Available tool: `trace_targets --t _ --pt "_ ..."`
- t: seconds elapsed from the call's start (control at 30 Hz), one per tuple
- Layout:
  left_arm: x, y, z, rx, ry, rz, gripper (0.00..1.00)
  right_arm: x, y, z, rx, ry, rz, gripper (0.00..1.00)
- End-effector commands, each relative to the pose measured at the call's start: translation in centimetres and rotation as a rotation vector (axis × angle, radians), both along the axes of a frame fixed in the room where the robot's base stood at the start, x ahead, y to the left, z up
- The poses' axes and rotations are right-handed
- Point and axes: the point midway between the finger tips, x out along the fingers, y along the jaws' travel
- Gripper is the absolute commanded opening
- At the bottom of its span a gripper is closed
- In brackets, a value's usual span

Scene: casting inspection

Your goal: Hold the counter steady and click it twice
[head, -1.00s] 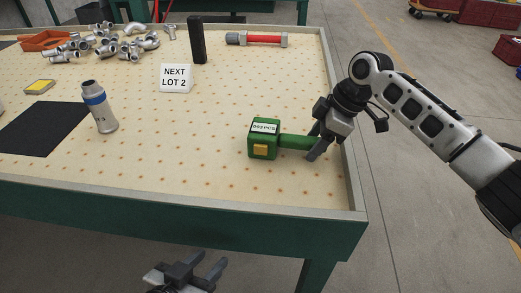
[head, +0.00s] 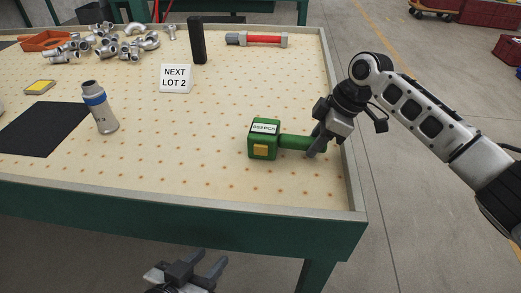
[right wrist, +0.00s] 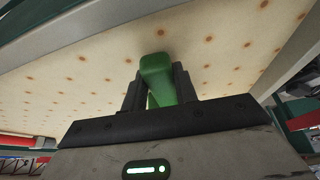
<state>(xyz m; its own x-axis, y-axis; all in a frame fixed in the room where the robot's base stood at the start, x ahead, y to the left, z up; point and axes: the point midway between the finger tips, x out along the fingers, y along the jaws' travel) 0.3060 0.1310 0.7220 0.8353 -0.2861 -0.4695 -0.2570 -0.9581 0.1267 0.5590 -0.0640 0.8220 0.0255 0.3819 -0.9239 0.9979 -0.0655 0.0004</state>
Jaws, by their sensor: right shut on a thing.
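The counter is a green box (head: 263,139) with a white display, a yellow button (head: 261,150) on its near face and a green handle (head: 294,142) reaching right. It rests on the table near the right edge. My right gripper (head: 316,146) is shut on the end of the handle. In the right wrist view the green handle (right wrist: 158,75) sits between the two dark fingers of my right gripper (right wrist: 160,88). My left gripper (head: 203,268) is at the bottom of the head view, below the table's front edge, empty with its fingers apart.
A white sign (head: 176,78) reading "NEXT LOT 2" stands behind the counter, near a black upright block (head: 197,40). A grey bottle (head: 100,107) and a black mat (head: 42,130) are at left. Metal fittings (head: 100,45) lie at the back left. The table around the counter is clear.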

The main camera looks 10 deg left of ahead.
Motion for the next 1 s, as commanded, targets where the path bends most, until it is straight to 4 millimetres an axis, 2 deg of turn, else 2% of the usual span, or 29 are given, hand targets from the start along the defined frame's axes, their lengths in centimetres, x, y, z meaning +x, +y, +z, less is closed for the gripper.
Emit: trace_targets --t 0.47,1.0 --pt "-0.1 0.0 0.3 -0.001 0.003 -0.001 0.36 0.0 0.0 -0.2 -0.002 0.001 0.0 0.0" --pt "-0.1 0.0 1.3 0.0 0.003 0.0 0.36 0.0 0.0 0.7 0.0 0.001 0.0 0.0"
